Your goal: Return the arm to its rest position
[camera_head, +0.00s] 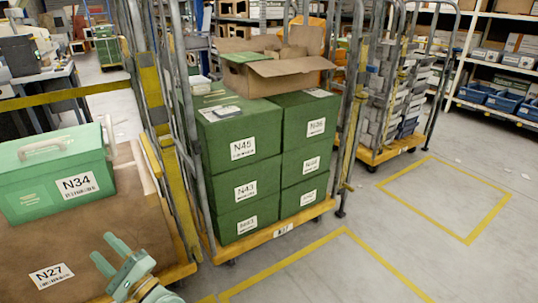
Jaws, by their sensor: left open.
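My left gripper (112,257) shows at the bottom left of the head view. It is a pale green gripper with its two fingers apart, pointing up and left, and nothing is between them. It is in front of a brown box (112,229) labelled N27, to the right of the label. A green case (42,188) with a handle, labelled N34, sits on top of that brown box. Between the gripper and the case a strip of bare box top shows. My right gripper is not in view.
A roll cage (265,238) holds stacked green boxes (237,141) with an open cardboard box (272,72) on top. A second loaded cage (392,151) stands behind it. Shelves (500,70) stand at the far right.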

